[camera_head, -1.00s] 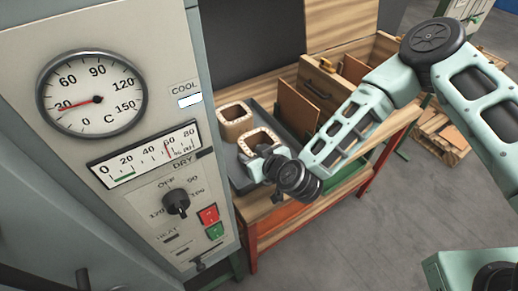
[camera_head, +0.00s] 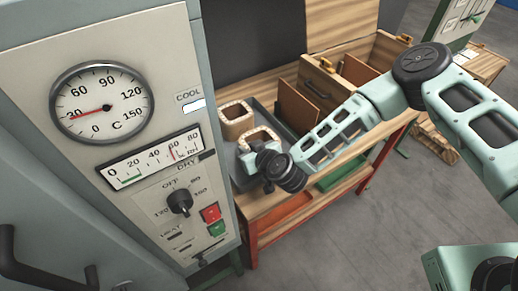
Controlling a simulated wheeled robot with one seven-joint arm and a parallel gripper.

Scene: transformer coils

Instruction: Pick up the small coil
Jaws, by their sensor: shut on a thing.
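Two square tan coils with open centres are on the dark tray (camera_head: 228,166) on the wooden bench. The rear coil (camera_head: 236,130) is free of the gripper. My gripper (camera_head: 263,151) reaches in from the right and is shut on the nearer coil (camera_head: 246,159). My wrist and gripper hide much of this coil's right side. The coils look alike in size, so I cannot tell surely which is the small one. The nearer coil looks upright, at or just above the tray; a gap under it cannot be made out.
A grey cabinet panel (camera_head: 150,50) with dials and a knob stands close on the left of the coils. An open wooden box (camera_head: 345,75) with dividers stands behind my arm on the bench. Bare grey floor (camera_head: 380,220) lies to the right.

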